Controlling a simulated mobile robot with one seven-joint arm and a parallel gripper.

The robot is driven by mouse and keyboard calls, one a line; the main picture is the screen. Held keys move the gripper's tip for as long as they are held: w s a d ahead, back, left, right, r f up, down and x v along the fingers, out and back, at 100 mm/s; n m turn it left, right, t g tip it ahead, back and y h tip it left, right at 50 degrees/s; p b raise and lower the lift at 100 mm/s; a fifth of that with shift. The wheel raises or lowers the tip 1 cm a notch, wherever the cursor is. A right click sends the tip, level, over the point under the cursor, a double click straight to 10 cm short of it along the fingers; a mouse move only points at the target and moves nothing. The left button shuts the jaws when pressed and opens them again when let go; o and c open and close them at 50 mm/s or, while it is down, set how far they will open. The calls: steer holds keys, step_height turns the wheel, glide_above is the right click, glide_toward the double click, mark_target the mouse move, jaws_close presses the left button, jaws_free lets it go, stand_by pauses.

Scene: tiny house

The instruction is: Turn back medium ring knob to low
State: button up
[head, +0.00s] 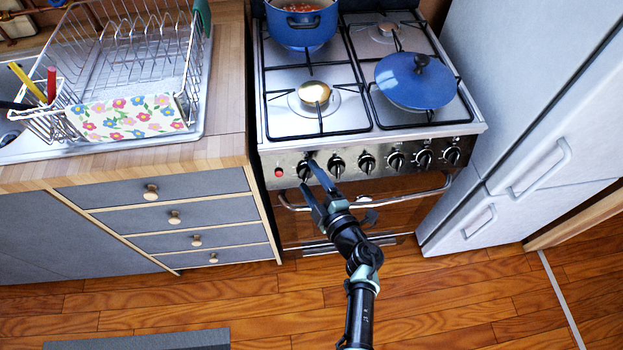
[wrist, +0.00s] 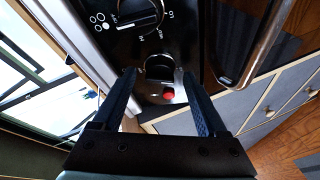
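The stove's front panel (head: 380,146) holds a row of several black knobs. My gripper (head: 309,175) is at the leftmost knob, with one finger above it and one below. In the wrist view my gripper (wrist: 159,74) is open, and that leftmost knob (wrist: 158,67) lies between its fingertips, with gaps visible at the sides. Whether the fingers touch it is unclear. The neighbouring knob (wrist: 138,19) shows a dial marking and burner dots. It also shows in the head view (head: 337,166). No label reading "medium" is legible.
A red button (head: 279,171) sits left of the knobs. The oven handle (head: 415,190) runs below them. A blue pot (head: 301,27) and blue lid (head: 416,82) are on the hob. Drawers (head: 150,215) stand left and a white fridge (head: 540,130) right.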

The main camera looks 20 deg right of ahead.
steer(key=shift+s, duration=0.1)
steer(key=s+r+p, duration=0.2)
steer(key=s, duration=1)
steer(key=shift+s+d+r, duration=0.25)
steer(key=shift+d+r, duration=0.05)
